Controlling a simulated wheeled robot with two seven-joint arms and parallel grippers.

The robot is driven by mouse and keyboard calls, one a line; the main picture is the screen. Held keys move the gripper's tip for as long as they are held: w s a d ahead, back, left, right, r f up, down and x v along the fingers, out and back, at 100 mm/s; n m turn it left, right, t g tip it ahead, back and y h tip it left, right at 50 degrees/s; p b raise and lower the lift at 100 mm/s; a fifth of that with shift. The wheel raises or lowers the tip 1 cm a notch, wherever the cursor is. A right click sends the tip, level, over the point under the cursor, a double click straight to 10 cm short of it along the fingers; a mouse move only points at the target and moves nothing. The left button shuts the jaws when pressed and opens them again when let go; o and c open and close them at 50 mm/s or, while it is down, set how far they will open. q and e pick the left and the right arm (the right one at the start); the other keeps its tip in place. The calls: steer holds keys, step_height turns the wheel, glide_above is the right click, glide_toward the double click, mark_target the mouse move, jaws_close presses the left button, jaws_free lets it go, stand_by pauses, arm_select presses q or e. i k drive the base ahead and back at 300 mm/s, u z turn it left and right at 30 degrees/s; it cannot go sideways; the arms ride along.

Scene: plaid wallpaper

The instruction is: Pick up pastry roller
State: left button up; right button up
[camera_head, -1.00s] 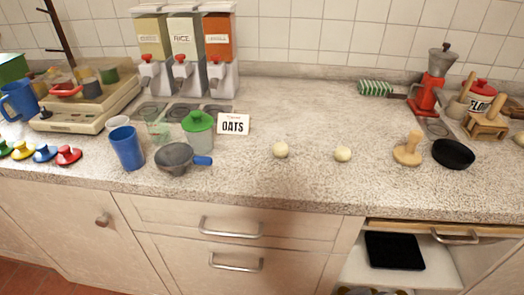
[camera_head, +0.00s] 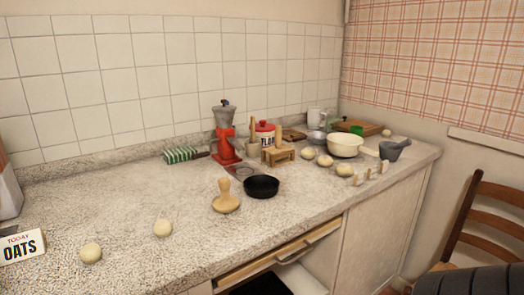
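No plain rolling pin is clear to me on the counter. A pale wooden tool (camera_head: 226,202) with a knobbed upright handle and a wider base stands left of a black pan (camera_head: 261,187); it may be the pastry roller, but I cannot tell. A green-and-white striped cylinder-like thing (camera_head: 182,155) with a dark handle lies near the back wall. Several small wooden pieces (camera_head: 370,173) stand near the counter's right front edge. Neither of my grippers is in view.
A red grinder (camera_head: 225,146), a cream bowl (camera_head: 345,146) and a grey mortar (camera_head: 394,149) stand farther back and right. A wooden chair (camera_head: 480,215) stands right. The counter's left middle is clear.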

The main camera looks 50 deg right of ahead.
mark_target(279, 147)
steer(key=z, duration=1.65)
